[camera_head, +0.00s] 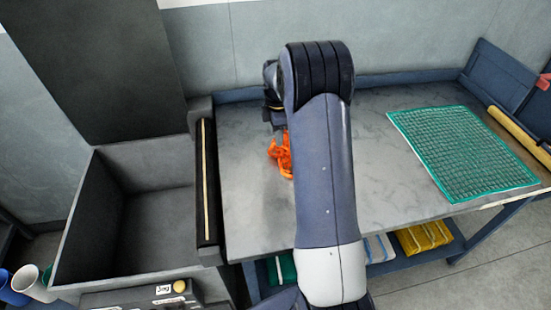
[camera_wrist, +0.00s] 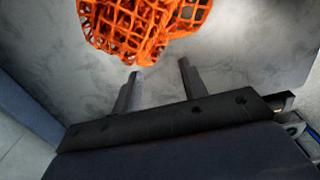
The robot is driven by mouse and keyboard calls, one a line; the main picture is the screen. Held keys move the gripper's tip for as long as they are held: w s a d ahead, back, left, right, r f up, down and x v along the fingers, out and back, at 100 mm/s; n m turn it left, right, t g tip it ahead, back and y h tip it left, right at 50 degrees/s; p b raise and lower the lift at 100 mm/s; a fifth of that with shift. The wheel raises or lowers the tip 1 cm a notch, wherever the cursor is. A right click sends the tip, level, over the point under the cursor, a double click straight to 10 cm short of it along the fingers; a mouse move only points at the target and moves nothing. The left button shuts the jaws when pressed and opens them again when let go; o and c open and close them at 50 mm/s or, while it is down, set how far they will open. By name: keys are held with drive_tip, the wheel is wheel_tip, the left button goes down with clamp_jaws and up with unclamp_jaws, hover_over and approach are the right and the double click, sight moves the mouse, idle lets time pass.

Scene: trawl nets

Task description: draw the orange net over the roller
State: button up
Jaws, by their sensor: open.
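The orange net (camera_head: 281,154) lies bunched on the grey table, partly hidden behind my arm in the head view. The wrist view shows it as a crumpled mesh (camera_wrist: 143,28) at the top, just beyond my fingertips. My gripper (camera_wrist: 160,68) is open, with its two fingers apart and nothing between them. In the head view the gripper (camera_head: 279,135) is beside the net, mostly hidden by my arm. The roller (camera_head: 206,185) is a dark cylinder with a pale yellow stripe along the table's left edge, with nothing over it.
A deep grey bin (camera_head: 75,225) stands left of the roller. A green net (camera_head: 465,152) lies flat on the table's right side, near a yellow roll (camera_head: 519,133). Folded yellow bundles (camera_head: 424,236) sit on the shelf below. The table (camera_head: 245,215) is bare between roller and orange net.

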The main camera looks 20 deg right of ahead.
sight(277, 161)
wheel_tip(277, 161, down, 8)
drive_tip(key=b, duration=0.4)
drive_tip(key=shift+f+b, duration=0.1)
drive_tip(key=shift+b, duration=0.3)
drive_tip(key=shift+f, duration=0.1)
drive_tip(key=shift+f+b, duration=0.35)
drive_tip(key=shift+f, duration=0.05)
drive_tip(key=shift+c, duration=0.4)
clamp_jaws()
drive_tip(key=shift+r, duration=0.15)
wheel_tip(277, 161, up, 7)
drive_tip(key=p, duration=0.5)
